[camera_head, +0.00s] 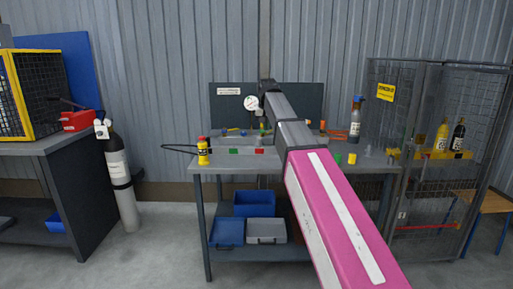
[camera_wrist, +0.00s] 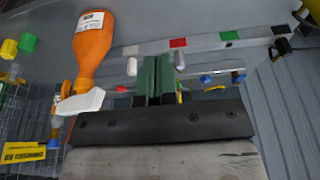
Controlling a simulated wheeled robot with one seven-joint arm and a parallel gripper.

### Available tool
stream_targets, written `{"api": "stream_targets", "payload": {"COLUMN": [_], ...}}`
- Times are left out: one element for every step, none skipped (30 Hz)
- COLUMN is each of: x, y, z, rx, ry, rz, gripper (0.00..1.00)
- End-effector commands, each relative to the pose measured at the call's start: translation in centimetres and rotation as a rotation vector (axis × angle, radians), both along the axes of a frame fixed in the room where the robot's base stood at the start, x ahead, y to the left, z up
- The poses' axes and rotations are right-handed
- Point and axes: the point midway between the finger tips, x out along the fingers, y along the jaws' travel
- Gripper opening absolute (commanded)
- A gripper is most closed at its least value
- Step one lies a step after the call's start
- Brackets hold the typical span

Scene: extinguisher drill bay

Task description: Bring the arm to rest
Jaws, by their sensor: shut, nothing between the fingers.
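My arm reaches from the lower right of the head view up over the workbench (camera_head: 232,166). My gripper (camera_wrist: 157,80) shows in the wrist view as two green fingers, closed together with nothing between them. In the head view the end of the arm is dark and stands above the bench, and the fingers cannot be made out there. An orange bottle (camera_wrist: 94,45) with a white label and a white end piece is to the left of the fingers in the wrist view, apart from them.
A yellow bottle (camera_head: 203,154) stands on the bench's left end. Small coloured parts lie between.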

Motion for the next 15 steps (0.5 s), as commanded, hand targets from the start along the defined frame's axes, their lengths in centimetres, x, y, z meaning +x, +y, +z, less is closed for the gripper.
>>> {"api": "stream_targets", "payload": {"x": [-0.3, -0.3, -0.4, -0.5, -0.6, -0.7, -0.9, -1.0, -1.2, -1.4, -1.5, -1.8, -2.0, -2.3, -2.6], "y": [-0.2, -0.3, -0.5, -0.6, -0.8, -0.9, -1.1, -1.2, -1.5, -1.6, -1.8, -2.1, -2.3, -2.6, -3.0], "z": [-0.7, -1.1, -1.5, -2.0, -2.5, -3.1, -3.7, -4.2, -5.0, -5.6, -6.3, -7.2, -7.9, -8.8, -9.9], "rx": [-0.001, -0.001, -0.001, -0.002, -0.002, -0.003, -0.003, -0.003, -0.004, -0.004, -0.005, -0.006, -0.007, -0.007, -0.008], "ry": [0.004, 0.005, 0.008, 0.01, 0.013, 0.016, 0.018, 0.021, 0.024, 0.027, 0.031, 0.036, 0.039, 0.044, 0.048], "rz": [0.0, 0.0, 0.0, -0.001, -0.001, 0.0, 0.0, 0.0, 0.0, 0.001, 0.0, 0.001, 0.001, 0.001, 0.002], "gripper": [0.0, 0.0, 0.0, 0.0, 0.0, 0.0, 0.0, 0.0, 0.0, 0.0, 0.0, 0.0, 0.0, 0.0, 0.0]}}
